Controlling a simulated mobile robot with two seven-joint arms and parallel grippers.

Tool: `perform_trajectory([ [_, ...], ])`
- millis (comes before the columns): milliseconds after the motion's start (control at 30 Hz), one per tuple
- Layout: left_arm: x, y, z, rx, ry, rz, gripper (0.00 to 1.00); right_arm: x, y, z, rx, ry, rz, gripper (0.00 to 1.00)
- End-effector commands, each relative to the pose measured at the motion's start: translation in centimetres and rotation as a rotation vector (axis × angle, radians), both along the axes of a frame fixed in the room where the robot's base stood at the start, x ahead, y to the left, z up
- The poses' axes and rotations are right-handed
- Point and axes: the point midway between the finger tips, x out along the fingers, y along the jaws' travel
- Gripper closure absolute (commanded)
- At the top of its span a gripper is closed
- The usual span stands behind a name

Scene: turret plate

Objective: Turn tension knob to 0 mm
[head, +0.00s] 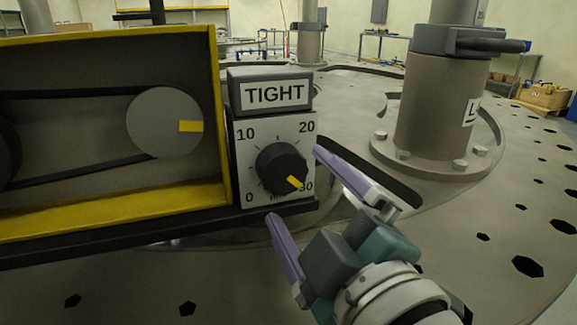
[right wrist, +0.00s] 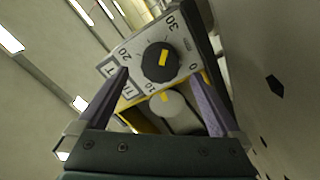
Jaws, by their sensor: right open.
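The black tension knob (head: 279,164) sits on a white dial plate (head: 245,160) marked 0, 10, 20 and 30. Its yellow pointer mark (head: 294,182) points to the lower right, close to the 30. The knob also shows in the right wrist view (right wrist: 153,67), between the fingertips in the picture. My right gripper (head: 294,184) is open, its purple fingers pointing at the knob from the lower right. One fingertip is right of the plate, the other below it. I cannot tell any contact; nothing is held. My left gripper is not in view.
A grey sign (head: 270,92) reading TIGHT sits above the dial. A yellow-framed housing (head: 217,110) with a belt and a grey pulley (head: 160,122) stands left. A thick grey post (head: 437,110) rises at the right from the metal plate with holes.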

Motion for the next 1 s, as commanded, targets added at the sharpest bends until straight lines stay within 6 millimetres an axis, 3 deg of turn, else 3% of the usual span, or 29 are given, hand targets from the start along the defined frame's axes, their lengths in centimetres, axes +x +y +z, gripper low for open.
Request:
perform_trajectory([
  [233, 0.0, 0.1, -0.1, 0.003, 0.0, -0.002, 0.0, 3.2, 1.2, 0.0, 0.0, 0.0, 0.0, 0.0],
  [600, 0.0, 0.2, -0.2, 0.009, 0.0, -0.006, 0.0, 3.8, 1.4, -0.1, 0.0, 0.002, 0.0, 0.0],
  [1000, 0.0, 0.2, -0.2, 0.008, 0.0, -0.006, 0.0, 3.7, 1.3, -0.1, 0.0, 0.002, -0.001, 0.44],
])
